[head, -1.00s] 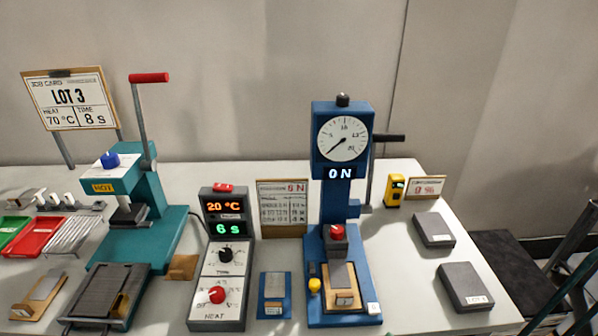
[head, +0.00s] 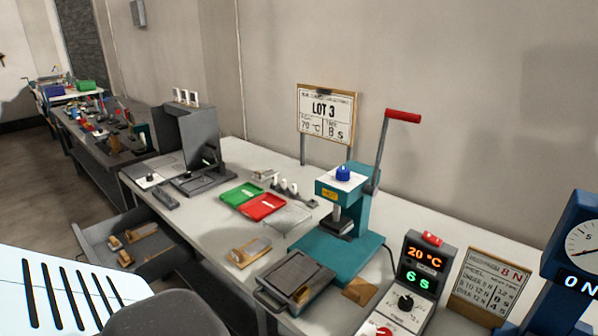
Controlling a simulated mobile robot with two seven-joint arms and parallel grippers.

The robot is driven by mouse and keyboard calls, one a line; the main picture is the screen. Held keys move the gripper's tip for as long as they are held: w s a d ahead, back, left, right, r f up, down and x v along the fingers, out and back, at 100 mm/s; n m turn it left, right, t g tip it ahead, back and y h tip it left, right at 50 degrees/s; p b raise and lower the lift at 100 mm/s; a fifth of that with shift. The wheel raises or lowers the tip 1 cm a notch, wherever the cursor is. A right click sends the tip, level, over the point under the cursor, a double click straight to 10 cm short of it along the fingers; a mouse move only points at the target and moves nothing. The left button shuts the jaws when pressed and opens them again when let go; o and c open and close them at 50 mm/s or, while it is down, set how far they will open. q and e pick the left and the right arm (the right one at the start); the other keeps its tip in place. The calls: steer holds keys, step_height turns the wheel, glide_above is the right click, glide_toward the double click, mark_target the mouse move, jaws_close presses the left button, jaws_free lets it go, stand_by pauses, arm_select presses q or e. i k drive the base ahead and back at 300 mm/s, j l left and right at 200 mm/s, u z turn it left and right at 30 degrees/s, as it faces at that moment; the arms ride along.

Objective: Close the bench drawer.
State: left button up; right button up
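The bench drawer (head: 95,240) is pulled out from the front of the white-topped bench (head: 225,240), at the lower left of the head view. It is a grey open box. Several small wooden pieces with metal parts (head: 127,236) lie in it. Its near end is partly hidden behind a white slotted part that seems to be mine. A dark grey rounded part, likely also mine, is beside it at the bottom edge. Neither of my grippers is in view.
On the bench stand a teal press (head: 335,245), red and green trays (head: 262,206), a controller (head: 412,275) and a grey box-shaped unit (head: 190,140). A dark bench (head: 85,150) stands beyond. Floor (head: 30,185) at the left is clear.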

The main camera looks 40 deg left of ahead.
mark_target(93, 241)
steer(key=u, duration=2.35)
steer(key=i+j+u, duration=0.2)
steer(key=i+j, duration=0.1)
steer(key=j, duration=0.2)
steer(key=i+j, duration=0.1)
steer(key=j, duration=0.2)
steer(key=i+l, duration=0.1)
steer(key=i, duration=0.5)
steer(key=i+l, duration=0.1)
steer(key=i, duration=0.5)
steer(key=i+l, duration=0.15)
steer(key=i, duration=0.45)
